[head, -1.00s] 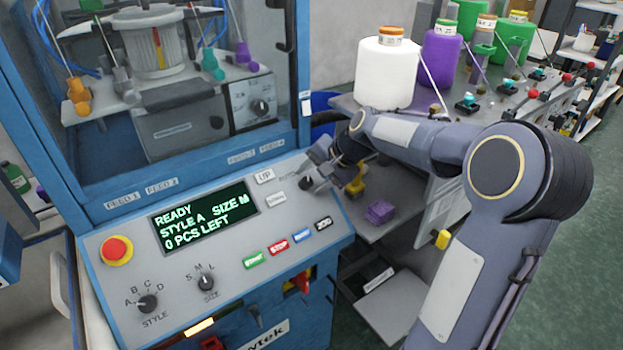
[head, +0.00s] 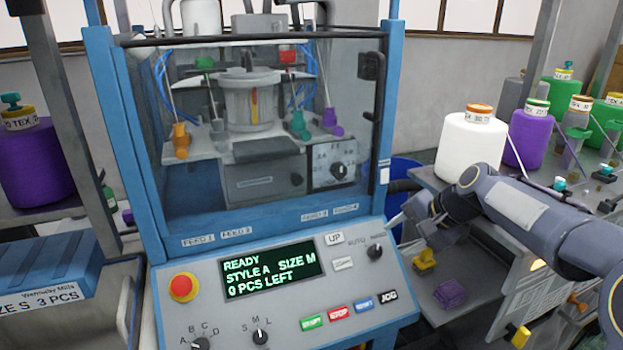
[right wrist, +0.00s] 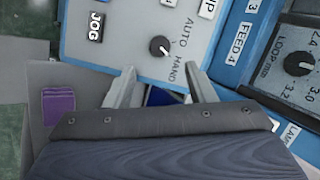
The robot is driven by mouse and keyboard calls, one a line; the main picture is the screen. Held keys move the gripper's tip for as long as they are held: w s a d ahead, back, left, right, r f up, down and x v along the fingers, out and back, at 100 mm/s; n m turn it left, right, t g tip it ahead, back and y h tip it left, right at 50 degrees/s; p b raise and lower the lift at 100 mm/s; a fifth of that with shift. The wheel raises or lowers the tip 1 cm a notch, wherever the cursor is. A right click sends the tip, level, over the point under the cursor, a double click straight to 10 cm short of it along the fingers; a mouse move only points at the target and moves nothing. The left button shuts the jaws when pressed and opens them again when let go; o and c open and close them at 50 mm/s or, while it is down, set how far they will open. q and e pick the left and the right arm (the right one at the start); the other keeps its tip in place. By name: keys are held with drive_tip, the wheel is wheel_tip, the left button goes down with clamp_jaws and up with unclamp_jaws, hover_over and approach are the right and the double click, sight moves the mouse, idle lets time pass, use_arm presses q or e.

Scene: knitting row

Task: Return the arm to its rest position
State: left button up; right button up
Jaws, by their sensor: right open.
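My right arm comes in from the right in the head view. My right gripper (head: 408,220) hangs just right of the knitting machine's control panel (head: 285,300), above and right of the AUTO/HAND knob (head: 376,252), apart from it. In the right wrist view the gripper (right wrist: 160,76) has its two fingers spread with nothing between them. The knob (right wrist: 160,46) shows beyond the fingertips. The display (head: 272,275) reads READY, STYLE A, SIZE M, 0 PCS LEFT. My left gripper is out of view.
A shelf with white (head: 467,145) and purple (head: 530,138) yarn cones stands behind my right arm. A yellow piece (head: 424,259) and a purple stack (head: 450,294) lie below the gripper. A blue bin (head: 400,190) stands beside the machine. A blue box (head: 45,265) is at left.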

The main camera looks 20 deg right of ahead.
drive_tip(key=s+a+f+n, duration=0.2)
drive_tip(key=s+a, duration=0.3)
drive_tip(key=s, duration=0.3)
drive_tip(key=s+a+f+n, duration=0.3)
drive_tip(key=s+a+n, duration=0.1)
drive_tip(key=s, duration=0.5)
drive_tip(key=s+a+f+n+g, duration=0.1)
drive_tip(key=s+a+n, duration=0.3)
drive_tip(key=s, duration=0.4)
drive_tip(key=shift+s+a+f, duration=0.25)
drive_tip(key=shift+a+f, duration=0.65)
